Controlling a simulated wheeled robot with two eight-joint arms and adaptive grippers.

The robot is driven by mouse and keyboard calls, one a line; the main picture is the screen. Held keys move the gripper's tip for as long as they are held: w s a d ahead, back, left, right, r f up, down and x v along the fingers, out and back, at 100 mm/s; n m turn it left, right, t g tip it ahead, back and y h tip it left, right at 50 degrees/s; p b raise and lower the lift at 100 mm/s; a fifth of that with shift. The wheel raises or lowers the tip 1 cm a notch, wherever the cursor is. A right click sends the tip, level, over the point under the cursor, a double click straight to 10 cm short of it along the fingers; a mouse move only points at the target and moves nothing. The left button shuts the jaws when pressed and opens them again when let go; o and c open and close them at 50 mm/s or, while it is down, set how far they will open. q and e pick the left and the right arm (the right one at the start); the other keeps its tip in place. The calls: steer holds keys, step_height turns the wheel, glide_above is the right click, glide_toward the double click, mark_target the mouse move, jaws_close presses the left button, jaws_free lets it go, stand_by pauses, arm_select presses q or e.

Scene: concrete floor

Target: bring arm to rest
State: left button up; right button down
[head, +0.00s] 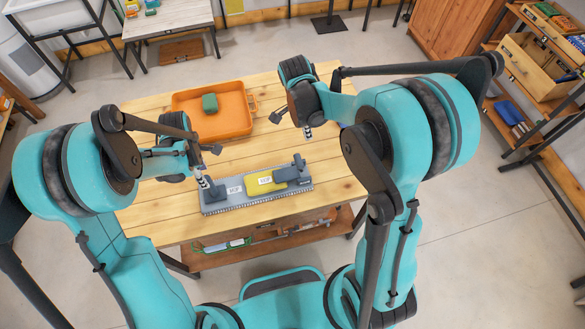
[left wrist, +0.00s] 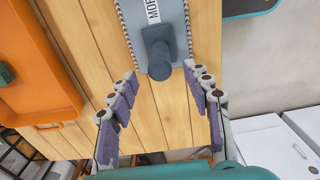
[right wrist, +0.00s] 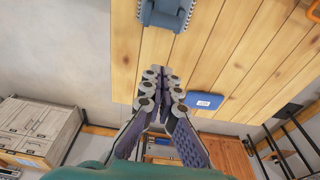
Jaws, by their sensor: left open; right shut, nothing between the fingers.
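My left gripper (head: 207,165) is open above the left end of a grey fixture board (head: 236,202) on the wooden table (head: 165,222). In the left wrist view its spread fingers (left wrist: 160,80) have nothing between them, and a grey upright post (left wrist: 158,55) on the board stands just beyond the fingertips. My right gripper (head: 307,131) is raised over the table, beyond the board's right end. In the right wrist view its fingers (right wrist: 160,82) are together and empty, with a grey clamp-like part (right wrist: 165,12) of the board past them.
A yellow piece (head: 262,183) lies on the board. An orange tray (head: 222,126) with a green block (head: 209,103) sits at the table's back left. A blue box (right wrist: 205,101) lies near the table edge. Shelves (head: 540,75) stand at the right. The table's front left is bare.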

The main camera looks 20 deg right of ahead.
arm_select(q)
steer(key=shift+r, duration=1.9)
steer(key=shift+s+a+r+m+t+b, duration=0.2)
steer(key=shift+s+m+t+b, duration=0.15)
steer(key=shift+m+b, duration=0.7)
steer(key=s+a+f+m+t+b, duration=0.1)
steer(key=s+f+m+t+b, duration=0.1)
steer(key=s+m+b, duration=0.5)
steer(key=s+a+f+m+t+b, duration=0.1)
steer(key=s+f+m+t+b, duration=0.1)
steer(key=s+m+t+b, duration=0.2)
steer(key=s+m+b, duration=0.3)
steer(key=m+b, duration=0.2)
steer(key=b, duration=0.1)
steer(key=shift+b, duration=0.35)
arm_select(e)
steer(key=s+f+n+t+y, duration=0.1)
steer(key=s+f+n+t, duration=0.2)
steer(key=s+n, duration=0.4)
steer(key=s+a+f+n+t, duration=0.1)
steer(key=s+f+n+t, duration=0.3)
steer(key=n, duration=0.7)
steer(key=s+f, duration=0.2)
steer(key=s, duration=0.2)
steer(key=shift+y, duration=0.4)
arm_select(q)
steer(key=shift+a+t, duration=0.1)
steer(key=shift+t, duration=0.15)
